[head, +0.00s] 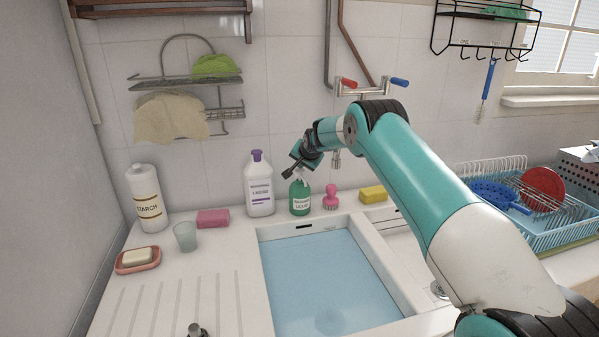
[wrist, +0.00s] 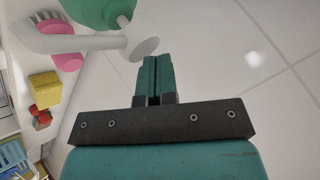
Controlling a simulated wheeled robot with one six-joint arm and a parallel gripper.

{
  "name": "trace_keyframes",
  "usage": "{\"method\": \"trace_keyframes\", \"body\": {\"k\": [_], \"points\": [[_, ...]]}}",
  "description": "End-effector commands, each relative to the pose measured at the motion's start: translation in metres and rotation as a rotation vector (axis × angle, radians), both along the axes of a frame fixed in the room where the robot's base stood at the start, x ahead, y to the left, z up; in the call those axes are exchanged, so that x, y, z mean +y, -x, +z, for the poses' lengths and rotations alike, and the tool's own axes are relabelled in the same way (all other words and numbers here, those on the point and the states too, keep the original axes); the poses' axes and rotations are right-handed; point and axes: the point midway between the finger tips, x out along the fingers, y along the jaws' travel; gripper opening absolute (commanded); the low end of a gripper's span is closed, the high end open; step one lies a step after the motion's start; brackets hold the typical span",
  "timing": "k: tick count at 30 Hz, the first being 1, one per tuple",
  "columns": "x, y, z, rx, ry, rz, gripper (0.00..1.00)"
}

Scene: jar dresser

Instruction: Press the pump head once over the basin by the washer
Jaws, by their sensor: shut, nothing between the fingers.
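The green liquid-soap bottle (head: 300,199) stands upright on the ledge behind the water-filled basin (head: 378,262). Its white pump head (wrist: 145,46) and long spout show in the wrist view, with part of the green bottle (wrist: 100,12) above them. My gripper (head: 288,173) is beside the top of the bottle in the head view and partly hides the pump. In the wrist view my gripper (wrist: 154,60) has its fingers together and empty, with the tips close to the pump head's round top. I cannot tell whether they touch it.
A white bottle with a purple cap (head: 259,186) stands left of the green bottle. A pink brush (head: 331,197) and yellow sponge (head: 373,194) are to its right. A tap (head: 337,158) hangs from the wall behind my arm. A blue dish rack (head: 545,238) stands at right.

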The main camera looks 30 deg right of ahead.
Motion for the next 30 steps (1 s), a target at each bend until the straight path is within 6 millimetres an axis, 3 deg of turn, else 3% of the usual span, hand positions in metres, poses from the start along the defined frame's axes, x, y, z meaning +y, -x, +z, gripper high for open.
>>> {"method": "trace_keyframes", "body": {"k": [30], "points": [[-0.002, 0.003, -0.021, 0.012, -0.004, -0.003, 0.0]]}}
